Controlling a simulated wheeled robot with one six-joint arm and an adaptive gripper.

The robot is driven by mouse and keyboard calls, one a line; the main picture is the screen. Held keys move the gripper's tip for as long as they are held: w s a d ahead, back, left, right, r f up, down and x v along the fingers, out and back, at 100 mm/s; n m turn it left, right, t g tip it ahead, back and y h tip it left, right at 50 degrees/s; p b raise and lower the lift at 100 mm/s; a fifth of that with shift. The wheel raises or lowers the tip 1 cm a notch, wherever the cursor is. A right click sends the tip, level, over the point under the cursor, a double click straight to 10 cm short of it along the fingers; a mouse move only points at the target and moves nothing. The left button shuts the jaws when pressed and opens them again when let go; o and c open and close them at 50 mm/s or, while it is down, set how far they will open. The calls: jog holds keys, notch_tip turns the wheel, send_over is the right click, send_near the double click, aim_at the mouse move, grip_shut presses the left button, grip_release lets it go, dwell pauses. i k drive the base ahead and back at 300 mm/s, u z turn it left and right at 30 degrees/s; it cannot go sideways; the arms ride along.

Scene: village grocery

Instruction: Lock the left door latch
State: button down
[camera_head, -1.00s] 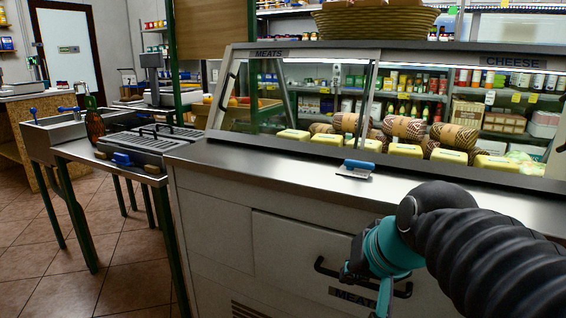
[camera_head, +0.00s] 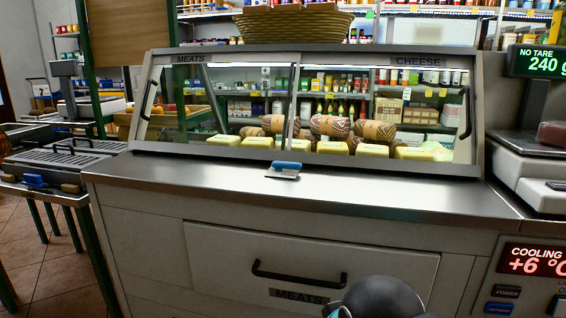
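The display case has a left glass door under the MEATS label, with a black handle (camera_head: 148,100) at its left side. A right glass door under the CHEESE label has a black handle (camera_head: 466,112) at its right side. The two panes meet at a slim upright frame (camera_head: 293,103) near the middle. I cannot make out a latch on either door at this size. My gripper is out of view; only a dark rounded part of my arm shows at the bottom edge, in front of the MEATS drawer (camera_head: 215,250).
A blue-handled tool (camera_head: 285,170) lies on the steel counter (camera_head: 205,180), otherwise mostly clear. A scale (camera_head: 540,170) stands at right above a cooling panel (camera_head: 535,262). A grill (camera_head: 65,160) is at left. A wicker basket (camera_head: 290,22) tops the case.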

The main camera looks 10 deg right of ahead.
aim_at(278, 166)
jog(key=u, duration=0.05)
jog(key=k, duration=0.5)
jog(key=z, duration=1.15)
jog(key=i, duration=0.65)
jog(key=u, duration=0.35)
